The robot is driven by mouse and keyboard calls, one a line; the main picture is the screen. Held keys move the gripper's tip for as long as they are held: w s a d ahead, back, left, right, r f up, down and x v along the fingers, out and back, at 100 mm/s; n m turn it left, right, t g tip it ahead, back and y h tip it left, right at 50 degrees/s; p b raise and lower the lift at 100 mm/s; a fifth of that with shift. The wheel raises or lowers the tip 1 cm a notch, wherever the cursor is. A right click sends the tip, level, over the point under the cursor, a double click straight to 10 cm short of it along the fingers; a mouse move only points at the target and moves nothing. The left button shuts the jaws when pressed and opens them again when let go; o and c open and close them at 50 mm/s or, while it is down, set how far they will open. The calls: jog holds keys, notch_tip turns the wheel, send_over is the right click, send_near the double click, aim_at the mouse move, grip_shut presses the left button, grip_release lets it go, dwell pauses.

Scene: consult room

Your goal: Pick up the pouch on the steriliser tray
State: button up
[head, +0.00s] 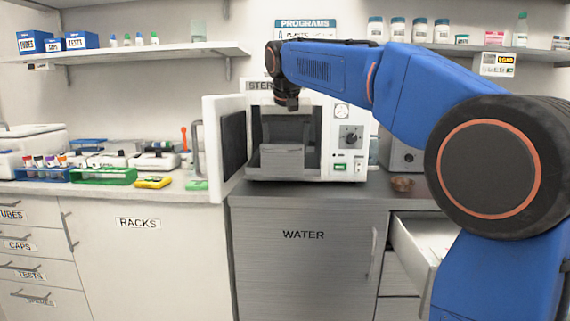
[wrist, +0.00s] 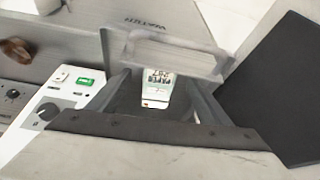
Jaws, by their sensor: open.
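The steriliser (head: 350,160) stands on the counter with its door (head: 224,145) swung open to the left. A pale tray (head: 283,160) sits in its opening; its front wall shows in the wrist view (wrist: 175,56). I cannot make out the pouch in the head view. My gripper (head: 288,104) is open and empty, in front of the upper part of the opening and above the tray. Its fingers do not show in the wrist view.
The open door is close on the left of the opening. A copper-coloured dish (head: 402,184) stands on the counter to the right, above an open drawer (head: 420,240). Tube racks (head: 104,176) and small items fill the left counter. A shelf (head: 150,54) runs above.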

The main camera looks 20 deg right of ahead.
jog(key=x, duration=0.3)
jog(key=shift+w+f, duration=0.2)
jog(key=shift+f, duration=0.05)
jog(key=shift+c, duration=0.4)
jog(key=c, duration=1)
jog(key=shift+o, duration=0.2)
